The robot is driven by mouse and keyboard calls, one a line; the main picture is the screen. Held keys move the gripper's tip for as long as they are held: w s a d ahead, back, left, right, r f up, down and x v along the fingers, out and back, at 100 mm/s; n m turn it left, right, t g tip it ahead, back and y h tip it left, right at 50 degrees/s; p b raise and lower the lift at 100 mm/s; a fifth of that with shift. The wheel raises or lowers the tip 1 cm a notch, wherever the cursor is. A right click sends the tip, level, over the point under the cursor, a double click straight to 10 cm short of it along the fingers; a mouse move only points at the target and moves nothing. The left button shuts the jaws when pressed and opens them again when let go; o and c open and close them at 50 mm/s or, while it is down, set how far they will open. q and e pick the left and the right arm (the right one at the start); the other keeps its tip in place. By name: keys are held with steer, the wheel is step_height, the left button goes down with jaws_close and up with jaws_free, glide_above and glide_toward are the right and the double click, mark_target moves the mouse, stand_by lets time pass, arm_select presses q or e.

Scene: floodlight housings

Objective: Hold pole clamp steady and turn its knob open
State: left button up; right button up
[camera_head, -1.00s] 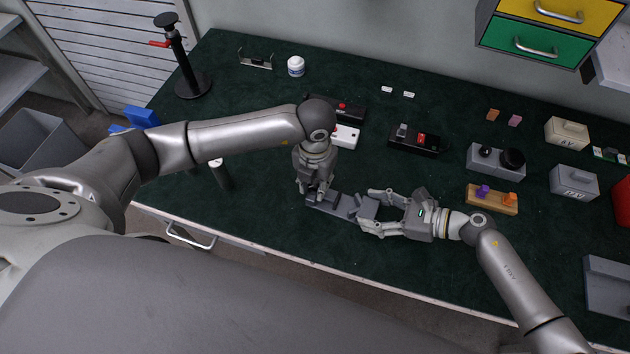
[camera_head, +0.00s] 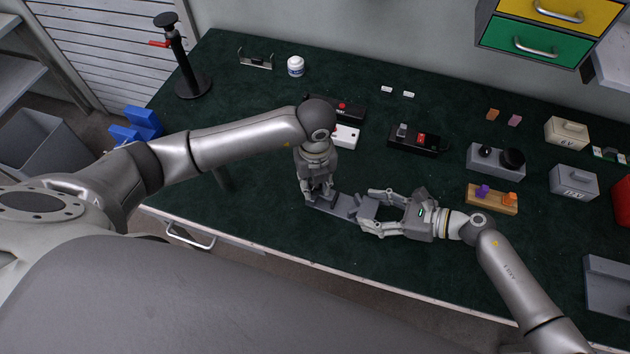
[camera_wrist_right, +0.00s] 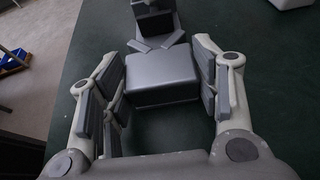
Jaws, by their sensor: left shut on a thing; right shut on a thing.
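The grey pole clamp (camera_head: 344,206) lies near the table's front edge, between my two grippers. Its block-shaped end (camera_wrist_right: 160,76) is at the right, and a flat part reaches left under my left gripper. My right gripper (camera_head: 366,212) is shut on the block, which sits between its finger pads in the right wrist view. My left gripper (camera_head: 318,196) points down and is shut on the clamp's left end. Its fingers hide what they grip, so I cannot make out the knob.
A wooden block with purple and orange pegs (camera_head: 492,200) lies right of my right gripper. Behind are a black box with a red part (camera_head: 420,140) and a white box (camera_head: 346,136). A black stand (camera_head: 182,60) is at the back left.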

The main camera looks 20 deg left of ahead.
stand_by(0.3)
arm_select(q)
steer(key=o, duration=1.1)
steer(key=shift+c, duration=0.2)
steer(key=shift+r, duration=0.1)
step_height(320, 180, up, 12)
